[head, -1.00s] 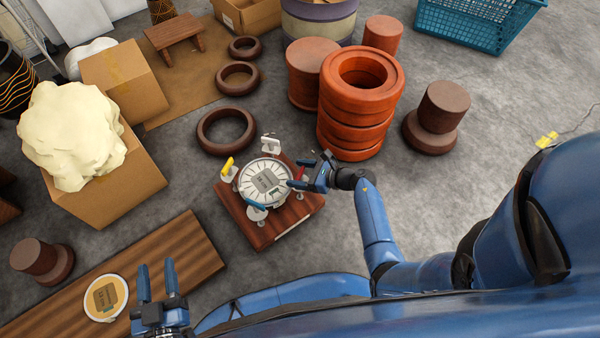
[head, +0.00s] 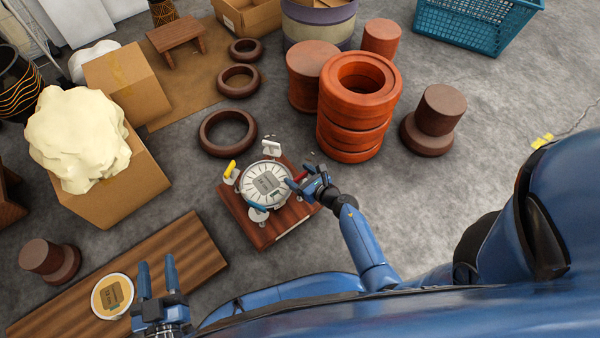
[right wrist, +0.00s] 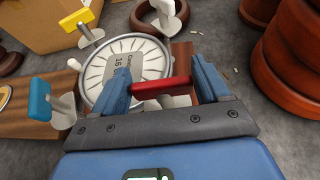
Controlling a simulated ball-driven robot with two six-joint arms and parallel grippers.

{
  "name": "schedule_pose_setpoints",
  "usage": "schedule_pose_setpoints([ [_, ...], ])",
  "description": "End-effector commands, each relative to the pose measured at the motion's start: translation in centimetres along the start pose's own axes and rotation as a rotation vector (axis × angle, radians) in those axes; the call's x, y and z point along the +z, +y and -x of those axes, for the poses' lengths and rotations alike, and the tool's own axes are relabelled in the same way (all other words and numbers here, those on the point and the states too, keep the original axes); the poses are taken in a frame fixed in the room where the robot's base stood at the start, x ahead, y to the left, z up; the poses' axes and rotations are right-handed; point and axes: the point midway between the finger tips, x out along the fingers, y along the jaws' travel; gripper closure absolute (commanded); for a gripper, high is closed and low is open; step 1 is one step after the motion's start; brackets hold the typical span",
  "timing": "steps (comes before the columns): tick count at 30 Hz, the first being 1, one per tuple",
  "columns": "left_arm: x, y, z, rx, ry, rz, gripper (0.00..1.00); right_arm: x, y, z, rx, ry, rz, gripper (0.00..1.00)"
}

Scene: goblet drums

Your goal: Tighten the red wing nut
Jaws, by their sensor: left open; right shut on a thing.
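The red wing nut (right wrist: 160,88) is at the right side of the drum's round white head (right wrist: 108,72). My right gripper (right wrist: 163,84) is shut on it, with one finger at each end of the red bar. In the head view the right gripper (head: 298,181) is at the right rim of the drum head (head: 265,184) and mostly hides the red nut. A yellow wing nut (head: 230,168), a white one (head: 271,148) and a blue one (head: 257,207) stand around the same rim. My left gripper (head: 158,281) is open and empty at the lower left.
The drum sits on a brown wooden stand (head: 245,228). Stacked orange rings (head: 352,140) stand behind my right gripper. Brown rings (head: 228,132) lie behind the drum. A wooden board (head: 180,248) with a round yellow-rimmed disc (head: 100,288) lies left.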

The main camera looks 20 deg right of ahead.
Motion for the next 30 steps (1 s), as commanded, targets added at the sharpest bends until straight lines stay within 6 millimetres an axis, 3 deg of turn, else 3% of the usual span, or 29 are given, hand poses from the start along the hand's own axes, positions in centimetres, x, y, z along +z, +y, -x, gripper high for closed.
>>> schedule_pose_setpoints([
  [30, -2.2, 0.0, 0.1, 0.0, 0.0, 0.0, 0.55, 0.1, 0.2, -0.1, -0.508, 0.0, -0.211, 0.55],
])
